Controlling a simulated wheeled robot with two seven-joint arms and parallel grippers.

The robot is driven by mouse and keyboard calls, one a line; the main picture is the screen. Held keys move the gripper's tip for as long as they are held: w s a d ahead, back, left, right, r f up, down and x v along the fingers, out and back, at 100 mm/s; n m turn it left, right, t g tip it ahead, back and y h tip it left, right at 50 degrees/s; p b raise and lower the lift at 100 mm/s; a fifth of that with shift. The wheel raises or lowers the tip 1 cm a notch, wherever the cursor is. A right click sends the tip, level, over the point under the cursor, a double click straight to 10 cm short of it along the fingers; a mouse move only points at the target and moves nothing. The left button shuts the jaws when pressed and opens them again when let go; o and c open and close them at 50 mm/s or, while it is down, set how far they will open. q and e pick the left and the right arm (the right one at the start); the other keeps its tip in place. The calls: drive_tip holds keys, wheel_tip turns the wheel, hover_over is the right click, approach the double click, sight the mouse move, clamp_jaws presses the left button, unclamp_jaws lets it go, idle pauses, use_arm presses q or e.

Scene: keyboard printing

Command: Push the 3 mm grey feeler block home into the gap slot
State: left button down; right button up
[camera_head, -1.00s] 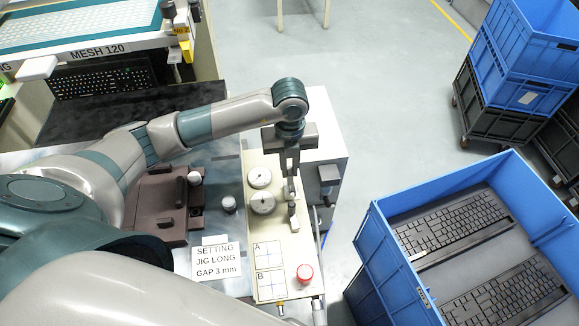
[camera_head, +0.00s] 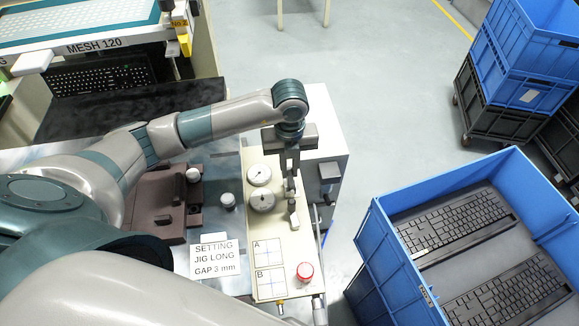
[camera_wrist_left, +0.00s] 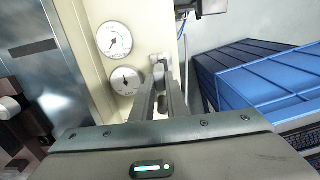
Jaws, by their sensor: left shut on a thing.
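My left gripper (camera_head: 291,184) reaches down over the cream panel (camera_head: 285,238), its narrow fingers close together just right of two round dials. It is shut on a small grey piece, likely the feeler block, mostly hidden by the fingers. A small light grey fitting (camera_head: 294,212) stands on the panel just below the fingertips. In the left wrist view the two fingers (camera_wrist_left: 166,82) converge on a pale grey fitting (camera_wrist_left: 158,62) beside the dials. I cannot make out the gap slot or how deep the block sits. My right gripper is not in view.
A red button (camera_head: 304,271) and squares marked A and B lie lower on the panel. A blue crate (camera_head: 385,255) with keyboards stands right.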

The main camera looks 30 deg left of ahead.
use_arm(q)
drive_tip(key=shift+f+b, duration=0.45)
drive_tip(key=shift+f, duration=0.25)
drive_tip(key=c, duration=1.7)
unclamp_jaws()
drive_tip(key=shift+o, duration=0.2)
drive_tip(key=shift+r, duration=0.1)
drive_tip(key=shift+r+p, duration=2)
drive_tip(key=shift+r, duration=1)
drive_tip(key=shift+r+p, duration=0.45)
drive_tip(key=shift+r, duration=0.1)
wheel_tip(320, 180, up, 16)
drive_tip(key=p, duration=1)
drive_tip(key=shift+r, duration=0.15)
